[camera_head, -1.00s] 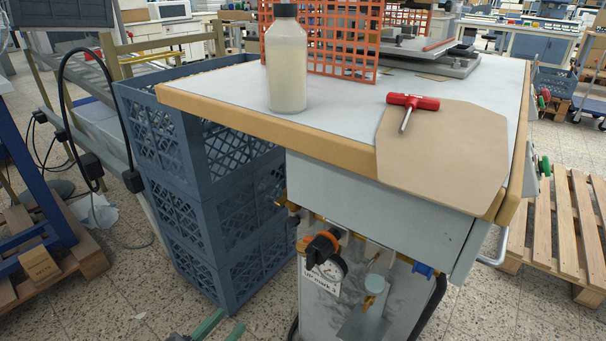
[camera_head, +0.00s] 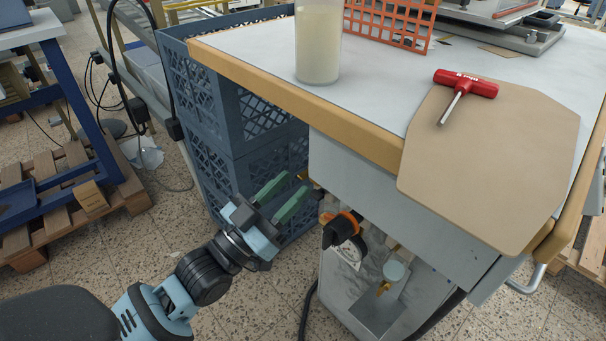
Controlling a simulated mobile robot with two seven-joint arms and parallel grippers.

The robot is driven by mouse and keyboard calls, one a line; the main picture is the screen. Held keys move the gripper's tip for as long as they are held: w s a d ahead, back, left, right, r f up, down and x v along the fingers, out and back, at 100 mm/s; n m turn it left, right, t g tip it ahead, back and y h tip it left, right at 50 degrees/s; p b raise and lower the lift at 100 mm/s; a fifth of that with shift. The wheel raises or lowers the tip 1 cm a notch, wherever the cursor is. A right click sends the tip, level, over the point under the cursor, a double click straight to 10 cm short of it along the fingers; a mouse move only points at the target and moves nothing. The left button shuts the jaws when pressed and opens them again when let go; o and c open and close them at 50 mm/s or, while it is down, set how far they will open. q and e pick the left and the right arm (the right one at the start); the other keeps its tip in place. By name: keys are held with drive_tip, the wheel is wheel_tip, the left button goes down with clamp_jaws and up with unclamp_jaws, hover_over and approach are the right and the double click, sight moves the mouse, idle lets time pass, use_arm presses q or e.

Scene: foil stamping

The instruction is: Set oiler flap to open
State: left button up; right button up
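My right gripper is not in view.
Blue stacked crates (camera_head: 243,128) stand behind the gripper. The table (camera_head: 386,91) overhangs the unit and carries a milky bottle (camera_head: 318,45), a red-handled hex key (camera_head: 465,84) and a brown sheet (camera_head: 490,165). Clear floor (camera_head: 262,307) lies below the gripper.

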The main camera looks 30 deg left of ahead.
sight(301, 178)
use_arm(q)
drive_tip(key=shift+x, duration=2)
drive_tip(key=shift+f, duration=0.15)
clamp_jaws()
